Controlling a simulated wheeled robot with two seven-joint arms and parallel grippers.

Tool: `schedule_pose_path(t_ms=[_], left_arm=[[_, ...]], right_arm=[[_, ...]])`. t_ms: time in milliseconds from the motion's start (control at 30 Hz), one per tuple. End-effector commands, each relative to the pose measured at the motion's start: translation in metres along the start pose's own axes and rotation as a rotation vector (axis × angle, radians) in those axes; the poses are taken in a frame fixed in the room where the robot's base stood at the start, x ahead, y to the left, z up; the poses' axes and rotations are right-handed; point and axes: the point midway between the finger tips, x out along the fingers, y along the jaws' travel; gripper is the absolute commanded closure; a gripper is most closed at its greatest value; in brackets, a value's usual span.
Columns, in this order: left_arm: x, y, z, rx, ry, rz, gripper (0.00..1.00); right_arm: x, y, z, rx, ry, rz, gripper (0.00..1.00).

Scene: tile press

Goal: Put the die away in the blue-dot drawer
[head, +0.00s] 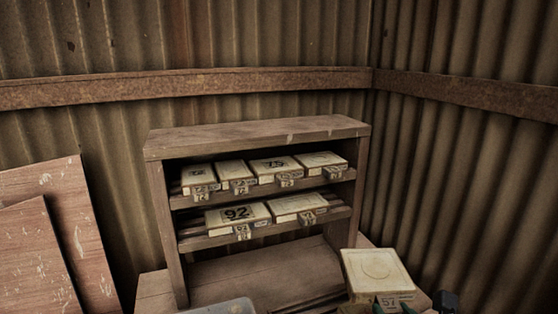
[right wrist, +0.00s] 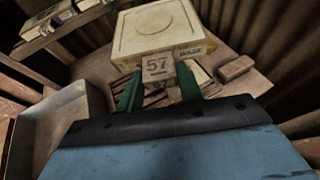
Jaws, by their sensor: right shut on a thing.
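A cream square die (head: 378,272) with a round raised ring on top and a tab marked 57 is at the lower right of the head view. It fills the upper middle of the right wrist view (right wrist: 160,30), where its front also reads BASE. My right gripper (head: 392,306) has its green fingers shut on the die's 57 tab, as the right wrist view (right wrist: 159,90) shows. I cannot tell whether the die touches the surface below. No drawer with a blue dot shows. My left gripper is not in view.
A wooden shelf unit (head: 256,136) holds several numbered cream blocks, including one marked 92 (head: 237,215), on two levels. Its lowest level looks bare. A grey tray (right wrist: 60,120) stands left of my right gripper. A small brown block (right wrist: 236,67) lies right of the die. Corrugated walls stand behind.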

Motion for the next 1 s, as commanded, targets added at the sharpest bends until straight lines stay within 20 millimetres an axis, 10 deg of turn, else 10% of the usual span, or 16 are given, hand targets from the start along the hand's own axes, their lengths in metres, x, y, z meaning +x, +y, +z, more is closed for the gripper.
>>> schedule_pose_path(t_ms=[1000], left_arm=[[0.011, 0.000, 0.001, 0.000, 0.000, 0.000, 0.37]], right_arm=[[0.013, 0.010, -0.013, -0.025, -0.004, 0.047, 1.00]])
